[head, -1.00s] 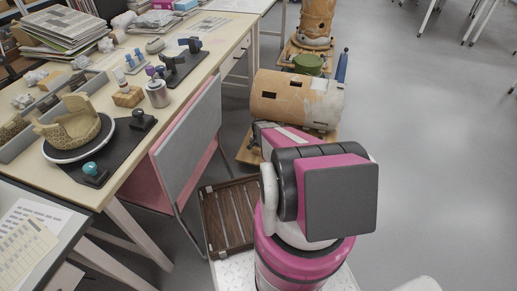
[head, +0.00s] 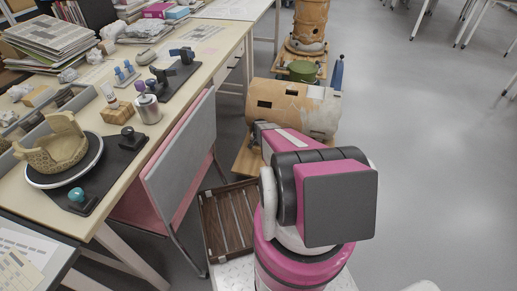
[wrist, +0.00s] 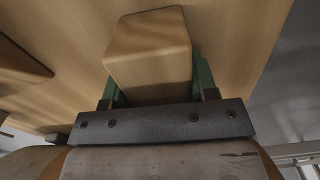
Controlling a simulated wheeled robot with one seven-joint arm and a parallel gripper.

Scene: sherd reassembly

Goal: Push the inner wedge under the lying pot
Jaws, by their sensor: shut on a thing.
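The lying pot (head: 272,101) is a large tan and grey cylinder with dark rectangular holes, on its side on a wooden board (head: 246,157) ahead of me. In the wrist view, its curved side (wrist: 165,164) fills the bottom edge. My gripper (wrist: 153,84) has green fingers, shut on the sides of a pale wooden wedge (wrist: 150,55). The wedge is close to the board, beside the pot; I cannot tell whether it touches the pot. A second wooden block (wrist: 18,66) lies at the left of the wrist view. In the head view my arm hides gripper and wedge.
A long table (head: 115,205) with a sherd bowl on a turntable stands left. A slatted brown crate (head: 228,222) lies near my base. The floor at right is clear.

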